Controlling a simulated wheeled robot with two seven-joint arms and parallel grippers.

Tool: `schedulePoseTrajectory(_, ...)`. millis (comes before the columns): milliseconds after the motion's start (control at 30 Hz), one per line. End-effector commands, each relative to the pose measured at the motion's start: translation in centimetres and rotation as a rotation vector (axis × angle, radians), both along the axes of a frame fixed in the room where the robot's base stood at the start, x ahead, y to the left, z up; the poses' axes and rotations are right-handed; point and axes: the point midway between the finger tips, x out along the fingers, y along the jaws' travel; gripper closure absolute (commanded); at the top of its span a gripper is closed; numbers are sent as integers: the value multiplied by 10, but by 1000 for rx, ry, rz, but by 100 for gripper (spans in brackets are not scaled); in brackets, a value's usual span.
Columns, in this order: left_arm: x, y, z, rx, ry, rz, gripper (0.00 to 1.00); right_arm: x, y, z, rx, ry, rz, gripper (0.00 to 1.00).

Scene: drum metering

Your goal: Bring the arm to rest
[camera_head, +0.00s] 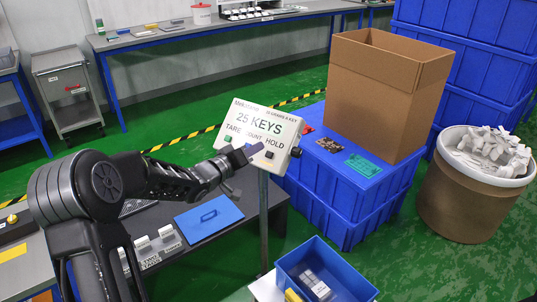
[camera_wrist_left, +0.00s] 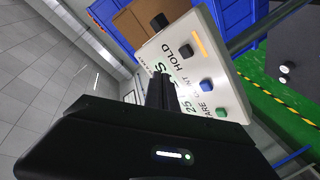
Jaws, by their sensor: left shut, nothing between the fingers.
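My left arm comes in from the left in the head view, and its gripper (camera_head: 245,153) is shut and empty. I cannot tell whether the tips touch the panel. In the left wrist view the closed fingers (camera_wrist_left: 160,88) point towards the panel (camera_wrist_left: 205,50), whose dark, blue and green buttons show. The panel stands on a grey post (camera_head: 263,215). My right gripper is not in view.
An open cardboard box (camera_head: 385,95) stands on blue crates (camera_head: 350,210) right of the panel. A drum (camera_head: 470,195) full of white pieces is at the far right. A blue bin (camera_head: 325,275) sits in front. A dark bench (camera_head: 190,245) with a blue lid (camera_head: 208,219) lies below the arm.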

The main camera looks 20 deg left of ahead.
Motion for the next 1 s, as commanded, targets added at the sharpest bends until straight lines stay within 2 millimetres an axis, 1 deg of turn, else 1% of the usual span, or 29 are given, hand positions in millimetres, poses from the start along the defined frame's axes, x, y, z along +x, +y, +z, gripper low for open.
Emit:
schedulePoseTrajectory(467, 0, 0, 0, 3, -1, 0, 100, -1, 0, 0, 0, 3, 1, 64)
schedulePoseTrajectory(600, 0, 3, -2, 78, -8, -1, 100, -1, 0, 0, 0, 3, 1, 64)
schedulePoseTrajectory(667, 0, 7, -8, 128, -2, 14, 100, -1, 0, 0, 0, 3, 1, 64)
schedulePoseTrajectory(733, -7, 9, -30, 182, 42, 41, 100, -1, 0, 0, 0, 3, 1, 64)
schedulePoseTrajectory(767, -12, 9, -45, 204, 73, 53, 100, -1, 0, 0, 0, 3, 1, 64)
schedulePoseTrajectory(800, -18, 4, -68, 222, 118, 57, 100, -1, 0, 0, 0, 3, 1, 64)
schedulePoseTrajectory(867, -30, -8, -103, 241, 193, 53, 100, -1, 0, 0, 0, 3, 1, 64)
schedulePoseTrajectory(900, -40, -19, -127, 250, 243, 43, 100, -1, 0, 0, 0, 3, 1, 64)
schedulePoseTrajectory(967, -57, -37, -162, 262, 323, 21, 100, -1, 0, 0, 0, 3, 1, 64)
schedulePoseTrajectory(1000, -70, -50, -184, 268, 377, 2, 100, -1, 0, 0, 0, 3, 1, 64)
